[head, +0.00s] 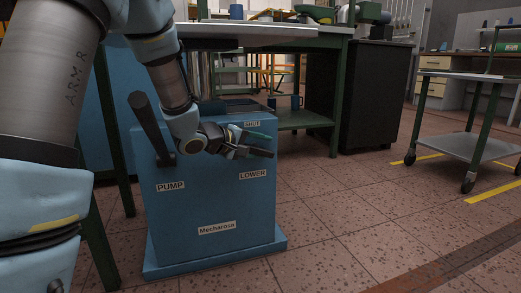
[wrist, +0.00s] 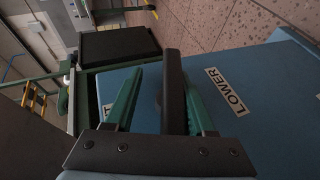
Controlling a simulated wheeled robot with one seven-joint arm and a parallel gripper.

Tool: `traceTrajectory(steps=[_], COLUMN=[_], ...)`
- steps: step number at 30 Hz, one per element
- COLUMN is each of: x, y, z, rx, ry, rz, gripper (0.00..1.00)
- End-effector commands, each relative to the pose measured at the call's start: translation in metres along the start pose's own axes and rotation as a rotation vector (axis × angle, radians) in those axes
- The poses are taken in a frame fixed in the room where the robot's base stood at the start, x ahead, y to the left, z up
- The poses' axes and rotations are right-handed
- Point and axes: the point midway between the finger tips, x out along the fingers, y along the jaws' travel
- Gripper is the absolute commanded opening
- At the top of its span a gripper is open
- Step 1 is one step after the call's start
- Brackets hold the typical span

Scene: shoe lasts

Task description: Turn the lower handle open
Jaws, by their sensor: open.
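A blue pump cabinet (head: 208,213) stands on the floor with labels PUMP, LOWER and SHUT on its front. My gripper (head: 267,146) is in front of its upper right part, between the LOWER label (head: 253,174) and the SHUT label (head: 252,124). In the wrist view my gripper (wrist: 163,66) is open, its green fingers on either side of a dark bar, the lower handle (wrist: 173,85). The handle lies close to the right finger; I cannot tell whether they touch. A wider gap separates it from the left finger. In the head view my gripper largely hides the handle.
A dark pump lever (head: 150,125) rises from the cabinet's left side, near my arm. A wheeled cart (head: 468,148) is at the right. The floor front right is clear.

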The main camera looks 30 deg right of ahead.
Motion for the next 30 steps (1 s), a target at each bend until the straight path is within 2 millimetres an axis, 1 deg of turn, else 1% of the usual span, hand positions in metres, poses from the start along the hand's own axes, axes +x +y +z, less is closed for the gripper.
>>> traceTrajectory(steps=[1, 9, 12, 15, 18, 25, 26, 30], x=[-0.005, -0.023, -0.027, -0.029, -0.03, -0.03, -0.031, -0.035], y=[0.015, 0.069, 0.082, 0.09, 0.093, 0.094, 0.039, 0.04], z=[-0.002, -0.011, -0.012, -0.012, -0.011, -0.011, -0.009, -0.01], rx=[0.002, 0.005, 0.002, 0.002, 0.002, 0.002, -0.029, -0.029], ry=[0.001, 0.002, 0.002, -0.001, -0.003, -0.003, 0.021, 0.022], rz=[0.003, 0.017, 0.019, 0.018, 0.018, 0.018, -0.132, -0.132], gripper=[0.55, 0.56, 0.56, 0.56, 0.56, 0.56, 0.56, 0.56])
